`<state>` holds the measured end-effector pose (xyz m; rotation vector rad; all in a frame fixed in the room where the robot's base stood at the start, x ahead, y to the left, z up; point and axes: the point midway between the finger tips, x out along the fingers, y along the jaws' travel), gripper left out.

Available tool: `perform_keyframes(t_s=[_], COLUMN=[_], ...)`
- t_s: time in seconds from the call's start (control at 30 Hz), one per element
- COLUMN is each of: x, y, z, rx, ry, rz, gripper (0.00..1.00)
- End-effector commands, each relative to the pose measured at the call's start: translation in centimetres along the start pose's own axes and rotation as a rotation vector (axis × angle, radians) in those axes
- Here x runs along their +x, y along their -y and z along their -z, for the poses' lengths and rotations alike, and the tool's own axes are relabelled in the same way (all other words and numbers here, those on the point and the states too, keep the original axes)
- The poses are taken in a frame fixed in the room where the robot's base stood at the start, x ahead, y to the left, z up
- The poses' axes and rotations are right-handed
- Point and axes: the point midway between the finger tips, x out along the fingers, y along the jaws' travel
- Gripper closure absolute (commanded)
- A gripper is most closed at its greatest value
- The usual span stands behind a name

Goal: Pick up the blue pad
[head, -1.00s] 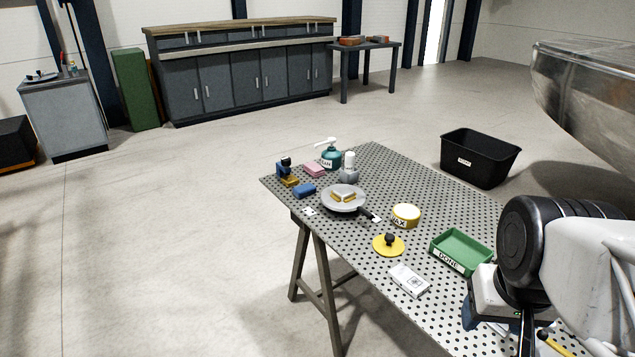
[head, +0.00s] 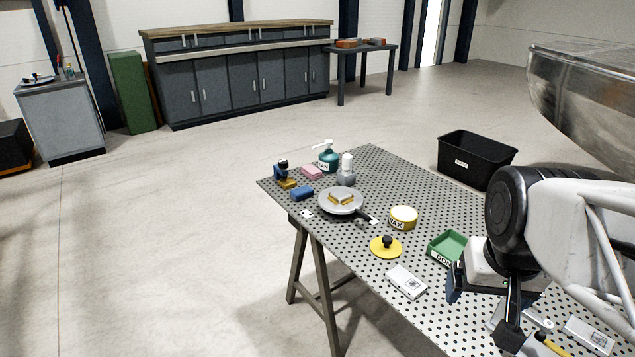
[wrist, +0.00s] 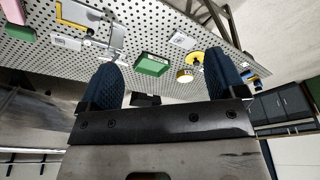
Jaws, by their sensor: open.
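The blue pad (head: 302,194) is a small block lying flat near the far left edge of the perforated table (head: 340,262) in the head view. I cannot pick the pad out surely in the wrist view. My gripper is at the near right end of the table, well away from the pad. In the wrist view its two blue fingers (wrist: 163,78) stand wide apart with nothing between them.
Near the pad are a pink block (head: 312,172), a blue-and-yellow item (head: 284,174) and a teal bottle (head: 328,160). A wax tin (head: 403,217), a yellow disc with a black knob (head: 386,248), a white card (head: 406,282) and a green tray (head: 447,246) lie nearer my arm.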

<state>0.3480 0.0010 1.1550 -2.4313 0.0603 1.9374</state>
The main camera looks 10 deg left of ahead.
Motion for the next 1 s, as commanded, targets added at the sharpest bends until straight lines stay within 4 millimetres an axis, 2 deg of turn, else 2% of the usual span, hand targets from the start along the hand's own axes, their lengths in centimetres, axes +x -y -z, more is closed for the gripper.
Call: perform_keyframes(t_s=[0.47, 1.0], x=[-1.4, -0.4], y=[2.6, 7.1], z=[11.1, 23.7], rx=[0.090, 0.197], ry=[0.023, 0.047], rz=[-0.005, -0.014], gripper=[0.11, 0.11])
